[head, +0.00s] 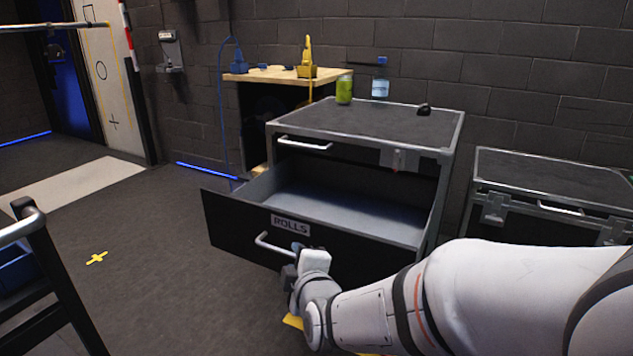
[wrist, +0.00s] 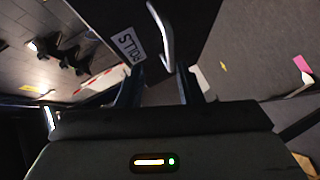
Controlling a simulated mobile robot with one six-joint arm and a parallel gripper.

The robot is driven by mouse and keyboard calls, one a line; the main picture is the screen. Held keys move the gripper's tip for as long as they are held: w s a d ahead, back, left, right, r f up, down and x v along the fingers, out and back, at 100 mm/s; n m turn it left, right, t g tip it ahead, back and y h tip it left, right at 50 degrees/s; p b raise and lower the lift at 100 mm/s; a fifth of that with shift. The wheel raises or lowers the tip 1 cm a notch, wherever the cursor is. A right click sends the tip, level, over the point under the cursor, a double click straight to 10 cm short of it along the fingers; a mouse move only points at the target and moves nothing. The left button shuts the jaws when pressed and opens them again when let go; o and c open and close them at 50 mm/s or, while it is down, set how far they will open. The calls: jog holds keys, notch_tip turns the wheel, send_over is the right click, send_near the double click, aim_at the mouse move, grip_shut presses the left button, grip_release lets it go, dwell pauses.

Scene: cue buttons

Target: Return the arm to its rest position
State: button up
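My gripper (head: 293,262) is at the front of the open drawer, close to the right end of its handle (head: 270,243). In the wrist view my gripper (wrist: 160,82) has its two dark fingers spread apart, with a gap between them. The pale handle (wrist: 161,30) lies just beyond the fingertips; whether it touches a finger I cannot tell. The drawer front (head: 232,228) carries a label reading ROLLS (head: 290,224). The drawer stands pulled well out and its visible inside is bare. My arm reaches in from the lower right.
The drawer cabinet (head: 365,121) has a green can (head: 344,90), a bluish jar (head: 380,89) and a small black object (head: 423,109) on or near its top. A dark case (head: 550,178) stands at right. A cart frame (head: 45,255) is at left.

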jog(key=s+d+r+m+g+h+p, duration=0.2)
jog(key=s+d+r+m+g+p, duration=0.3)
jog(key=s+d+r+m+p, duration=0.4)
jog(key=s+d+r+m+g+h+p, duration=0.3)
jog(key=s+d+r+m+g+p, duration=0.3)
jog(key=d+r+p, duration=0.7)
notch_tip(320, 180, up, 3)
jog(key=s+m+p, duration=0.2)
jog(key=m+p, duration=0.1)
jog(key=p, duration=0.1)
jog(key=shift+s+m+p, duration=0.3)
jog(key=shift+s, duration=0.1)
